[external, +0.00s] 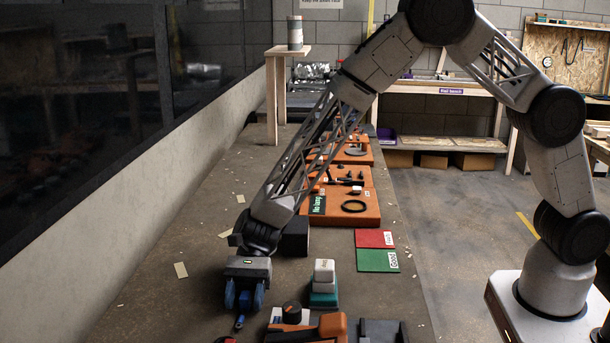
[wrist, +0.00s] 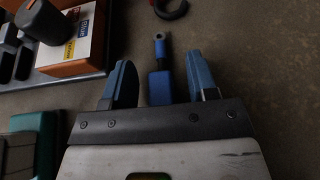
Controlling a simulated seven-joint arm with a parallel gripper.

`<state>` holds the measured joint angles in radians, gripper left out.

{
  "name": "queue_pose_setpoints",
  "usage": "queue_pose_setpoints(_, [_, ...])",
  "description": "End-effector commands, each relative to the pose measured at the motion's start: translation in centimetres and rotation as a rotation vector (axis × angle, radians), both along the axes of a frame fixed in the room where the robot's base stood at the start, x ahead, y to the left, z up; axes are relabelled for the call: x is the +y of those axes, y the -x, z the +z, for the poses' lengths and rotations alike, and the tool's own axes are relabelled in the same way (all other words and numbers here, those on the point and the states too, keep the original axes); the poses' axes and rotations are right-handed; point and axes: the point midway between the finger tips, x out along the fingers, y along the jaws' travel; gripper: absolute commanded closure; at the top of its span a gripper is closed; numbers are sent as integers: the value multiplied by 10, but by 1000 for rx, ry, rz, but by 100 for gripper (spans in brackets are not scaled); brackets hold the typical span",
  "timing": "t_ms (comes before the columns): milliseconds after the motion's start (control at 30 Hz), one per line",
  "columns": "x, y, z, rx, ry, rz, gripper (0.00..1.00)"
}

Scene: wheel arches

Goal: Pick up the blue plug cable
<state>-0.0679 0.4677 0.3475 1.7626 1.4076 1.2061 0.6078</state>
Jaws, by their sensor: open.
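The blue plug cable (wrist: 160,88) lies on the brown bench top (wrist: 235,20) in the wrist view, its narrow end pointing away from my gripper. In the external view the plug (external: 240,323) shows just below the fingers. My gripper (wrist: 160,58) is open, with one blue finger on each side of the plug and a visible gap to both. In the external view my gripper (external: 243,303) points down, low over the near part of the bench. The plug's near end is hidden behind the gripper body. I cannot tell the height left above the bench.
An orange and white unit (wrist: 75,45) with a dark knob stands at the left in the wrist view. A teal and white block (external: 323,285) is right of my gripper. A dark ring (wrist: 170,8) lies beyond the plug. Bench at the left is mostly free.

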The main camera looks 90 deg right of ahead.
Motion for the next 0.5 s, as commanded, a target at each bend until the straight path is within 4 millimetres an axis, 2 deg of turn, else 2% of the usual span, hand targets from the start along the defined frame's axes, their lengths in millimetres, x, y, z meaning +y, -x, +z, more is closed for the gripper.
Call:
queue_pose_setpoints(367, [0,0,0,0,0,0,47])
queue_pose_setpoints(500, [0,0,0,0,0,0,67])
